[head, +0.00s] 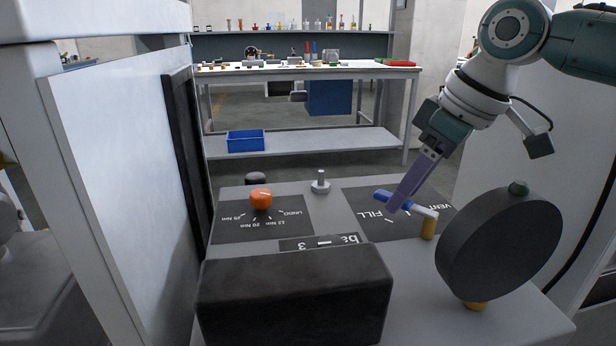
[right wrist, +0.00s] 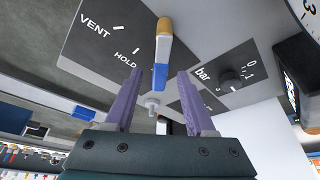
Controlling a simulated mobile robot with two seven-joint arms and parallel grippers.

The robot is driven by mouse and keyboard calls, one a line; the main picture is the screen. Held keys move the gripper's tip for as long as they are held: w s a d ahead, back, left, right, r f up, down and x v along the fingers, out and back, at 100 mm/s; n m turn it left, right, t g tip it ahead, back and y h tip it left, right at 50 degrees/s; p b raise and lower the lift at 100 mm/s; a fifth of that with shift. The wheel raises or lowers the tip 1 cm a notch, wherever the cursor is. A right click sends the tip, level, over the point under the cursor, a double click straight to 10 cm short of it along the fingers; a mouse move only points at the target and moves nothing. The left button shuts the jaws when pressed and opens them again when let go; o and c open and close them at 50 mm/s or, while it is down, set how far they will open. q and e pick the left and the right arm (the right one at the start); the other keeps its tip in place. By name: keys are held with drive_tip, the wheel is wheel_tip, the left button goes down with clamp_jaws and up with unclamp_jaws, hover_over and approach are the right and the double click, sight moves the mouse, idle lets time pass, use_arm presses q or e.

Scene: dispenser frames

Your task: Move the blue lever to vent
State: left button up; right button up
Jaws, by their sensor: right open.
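The lever has a blue handle end (head: 383,195), a pale middle and a brass pivot (head: 428,229). It sits on a dark plate (head: 362,222) marked FILL and VENT, its blue end beside FILL. My right gripper (head: 394,208) reaches down to the lever from the upper right. In the right wrist view, its purple fingers (right wrist: 159,72) are open, with the blue handle (right wrist: 161,76) between them and a gap on both sides. The words VENT and HOLD (right wrist: 126,60) show left of the lever. My left gripper is not in view.
A large dark round gauge (head: 500,245) stands just right of the lever. A metal post (head: 320,182) and an orange knob (head: 261,199) stand to the left. A black block (head: 294,297) is at the front. A grey panel (head: 125,160) bounds the left side.

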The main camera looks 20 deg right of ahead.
clamp_jaws()
idle(0.4)
idle(1.0)
